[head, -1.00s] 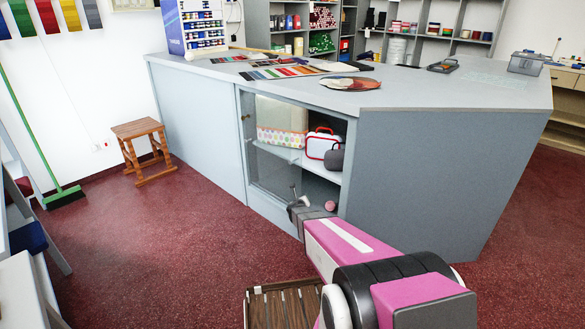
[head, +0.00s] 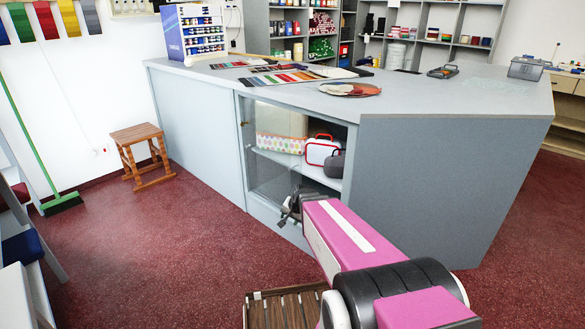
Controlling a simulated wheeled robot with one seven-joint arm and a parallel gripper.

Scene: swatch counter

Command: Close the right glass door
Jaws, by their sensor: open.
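The counter's front has a glazed cabinet (head: 351,142) with glass over its left part. I see one clear pane (head: 268,175) there. I cannot tell whether the right glass door is this pane or lies overlapped with another. The right part of the opening looks uncovered. My gripper (head: 286,212) is open, in front of the lower part of the cabinet near the pane's lower right. I cannot tell whether it touches the glass. My pink arm hides the cabinet's lower right corner.
Inside, a dotted box (head: 281,146), a red-and-white case (head: 320,149) and a dark grey bag (head: 335,164) stand on the shelf. A wooden stool (head: 141,155) and a green broom (head: 62,204) are at left.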

